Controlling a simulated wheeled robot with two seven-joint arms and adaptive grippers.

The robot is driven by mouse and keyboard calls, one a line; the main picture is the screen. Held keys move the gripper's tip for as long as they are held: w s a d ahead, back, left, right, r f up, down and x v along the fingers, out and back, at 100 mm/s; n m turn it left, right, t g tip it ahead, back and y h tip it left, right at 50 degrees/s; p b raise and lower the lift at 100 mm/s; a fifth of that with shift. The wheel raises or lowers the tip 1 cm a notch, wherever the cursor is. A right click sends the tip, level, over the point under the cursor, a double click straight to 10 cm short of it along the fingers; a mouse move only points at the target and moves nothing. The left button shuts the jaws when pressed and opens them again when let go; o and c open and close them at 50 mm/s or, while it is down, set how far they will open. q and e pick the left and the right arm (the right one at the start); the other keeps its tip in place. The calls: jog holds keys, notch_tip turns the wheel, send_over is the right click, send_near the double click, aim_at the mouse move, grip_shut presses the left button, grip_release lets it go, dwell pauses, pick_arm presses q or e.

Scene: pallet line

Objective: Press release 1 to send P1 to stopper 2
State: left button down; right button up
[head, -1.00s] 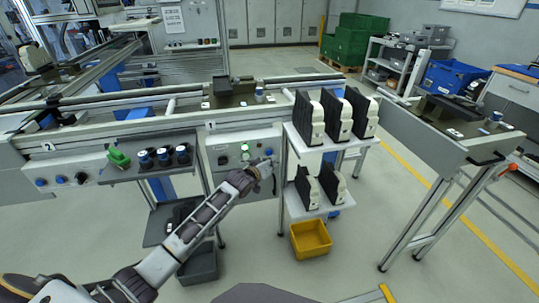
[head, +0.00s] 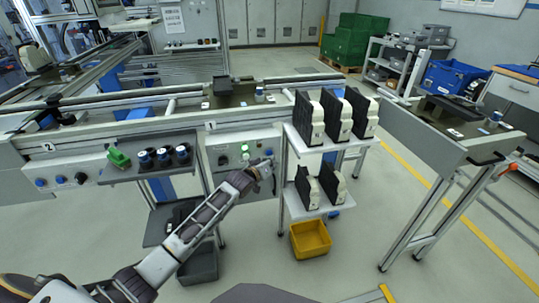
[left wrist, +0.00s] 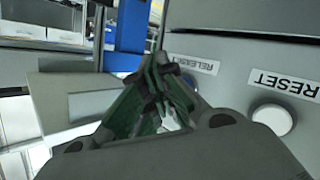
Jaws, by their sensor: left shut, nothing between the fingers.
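My left gripper (head: 266,168) is shut and empty, in front of the lower right part of the grey control panel (head: 228,158) under the line. The panel carries a green lamp or button (head: 245,156) and a blue knob or button (head: 268,152) just above the fingers. In the left wrist view the fingertips (left wrist: 165,75) are close to the panel, below the RELEASE label (left wrist: 194,64). A white button (left wrist: 272,118) shows by the RESET label (left wrist: 285,83). A dark carrier (head: 232,93) sits on the line; its name is unreadable. My right gripper is out of view.
A rack (head: 308,145) with several black-and-white parts stands right of the panel, above a yellow bin (head: 310,239). A shelf with dark cylinders (head: 163,158) and a second panel (head: 70,176) lie left. Floor on the right is partly clear.

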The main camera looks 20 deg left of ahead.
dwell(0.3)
pick_arm(q)
jog(key=shift+w+a+p, duration=0.2)
jog(key=shift+w+p, duration=0.1)
jog(key=shift+w, duration=0.05)
jog(key=shift+w+a+r, duration=0.1)
jog(key=shift+w+a, duration=0.15)
jog(key=shift+w, duration=0.2)
dwell(1.7)
jog(key=shift+s, duration=0.15)
jog(key=shift+s+d+p, duration=0.45)
jog(key=shift+s+p, duration=0.2)
jog(key=shift+p, duration=0.35)
